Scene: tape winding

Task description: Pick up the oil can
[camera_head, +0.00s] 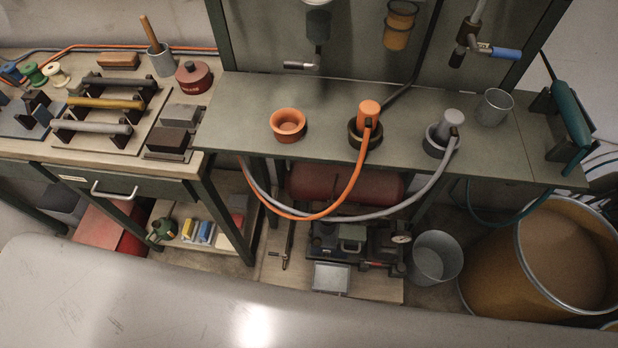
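I cannot tell for sure which thing is the oil can. A squat red can (194,77) with a darker knob on its lid stands upright on the left workbench, near its right end. A small dark green vessel (163,230) sits on the low shelf under that bench; its shape is too small to make out. Neither of my grippers is in view, and nothing is seen touching either item.
A grey cup (160,60) holding a wooden handle stands beside the red can. A rack of bars (100,112) lies to its left, dark blocks (167,140) in front. The green bench (250,95) stands to the right. A drawer handle (115,192) juts out above the low shelf.

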